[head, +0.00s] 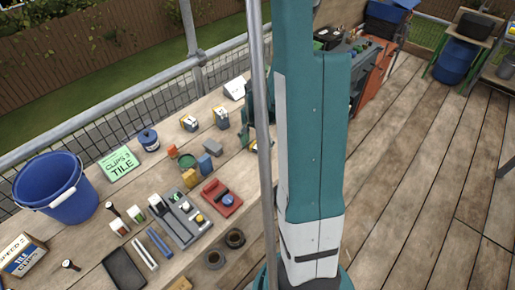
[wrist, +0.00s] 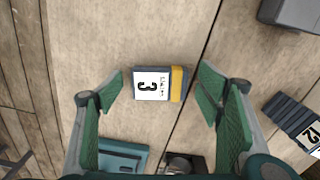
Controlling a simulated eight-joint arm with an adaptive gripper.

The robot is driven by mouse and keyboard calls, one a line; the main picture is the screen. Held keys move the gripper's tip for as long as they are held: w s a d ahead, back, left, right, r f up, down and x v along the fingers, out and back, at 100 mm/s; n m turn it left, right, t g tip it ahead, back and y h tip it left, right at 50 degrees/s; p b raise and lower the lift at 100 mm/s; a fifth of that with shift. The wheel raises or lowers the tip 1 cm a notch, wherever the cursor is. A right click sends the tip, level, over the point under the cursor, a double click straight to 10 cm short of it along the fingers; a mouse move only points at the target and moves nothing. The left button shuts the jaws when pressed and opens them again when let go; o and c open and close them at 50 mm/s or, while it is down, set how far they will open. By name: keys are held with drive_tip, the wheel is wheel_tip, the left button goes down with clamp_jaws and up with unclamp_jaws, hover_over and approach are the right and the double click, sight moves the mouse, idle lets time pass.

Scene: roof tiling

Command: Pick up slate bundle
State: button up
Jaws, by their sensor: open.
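A small dark grey block with a yellow band and a white label reading 3 (wrist: 151,84) lies on the wooden boards in the wrist view; it looks like the slate bundle, though its label is too small to read fully. My gripper (wrist: 162,90) is open above it, with one green-padded finger to each side and a clear gap on both sides. Nothing is held. In the head view, the pole and my arm hide most of my gripper and the area under it.
In the wrist view, a ribbed dark block labelled 12 (wrist: 296,122) lies right, a grey box (wrist: 291,14) upper right, a teal tray (wrist: 122,156) lower left. In the head view, a blue bucket (head: 62,192), a red tool (head: 221,198) and several small boxes crowd the bench.

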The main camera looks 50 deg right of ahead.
sight(257, 146)
drive_tip(key=c, duration=1)
drive_tip(key=shift+r, duration=0.2)
drive_tip(key=shift+r+p, duration=0.65)
drive_tip(key=shift+r, duration=4.15)
